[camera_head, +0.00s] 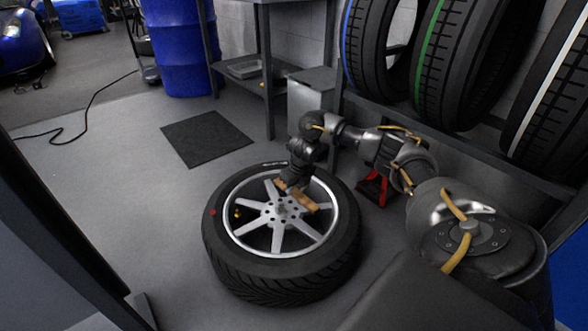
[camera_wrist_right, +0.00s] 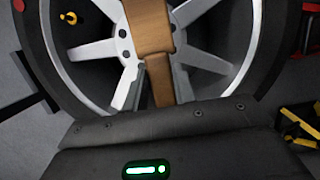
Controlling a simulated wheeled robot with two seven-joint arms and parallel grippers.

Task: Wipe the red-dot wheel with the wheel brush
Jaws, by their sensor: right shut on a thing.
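The red-dot wheel (camera_head: 233,270) lies flat on the floor in the head view, a black tyre with a silver multi-spoke rim and a red dot on its left sidewall. My right gripper (camera_head: 289,187) is over the rim and shut on the wooden wheel brush (camera_head: 303,202). The brush lies across the hub and spokes; I cannot tell if its bristles touch. In the right wrist view the brush's wooden body (camera_wrist_right: 150,28) extends over the rim, and the wheel (camera_wrist_right: 48,60) fills the upper part. My left gripper is not in view.
A rack at the right holds several tyres (camera_head: 447,70). A red jack stand (camera_head: 372,190) is near my right arm. A grey cabinet (camera_head: 312,92), a workbench and a blue drum (camera_head: 180,45) stand behind. A dark mat (camera_head: 206,138) lies on open floor.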

